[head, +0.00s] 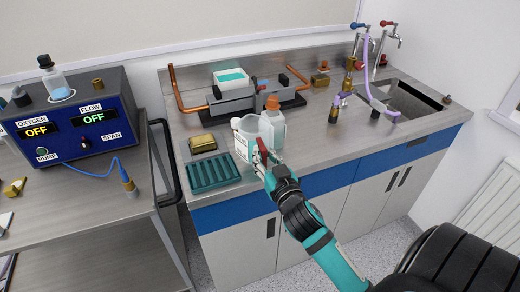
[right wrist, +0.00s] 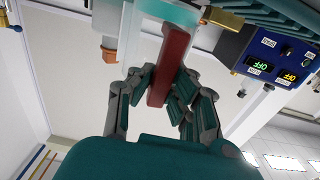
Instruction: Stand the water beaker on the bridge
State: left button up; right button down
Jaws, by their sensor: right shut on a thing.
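A clear beaker (head: 243,140) with a red handle (head: 262,147) is at the front middle of the steel bench. My right gripper (head: 264,163) is shut on the red handle. In the right wrist view the fingers (right wrist: 158,88) close on both sides of the red handle (right wrist: 172,60), with the pale beaker (right wrist: 150,42) beyond. I cannot tell if the beaker touches the bench. A grey block assembly (head: 238,101), which may be the bridge, stands behind it with a white and teal box (head: 231,78) on top. My left gripper is not in view.
A white bottle with an orange cap (head: 273,122) stands close beside the beaker. A teal slotted rack (head: 213,173) and a brass block (head: 203,143) lie to the left. Copper pipes (head: 183,92) flank the assembly. A sink (head: 410,98) is right.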

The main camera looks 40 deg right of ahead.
jog(key=b+v, duration=0.1)
jog(key=v, duration=0.6)
jog(key=shift+a+r, duration=0.4)
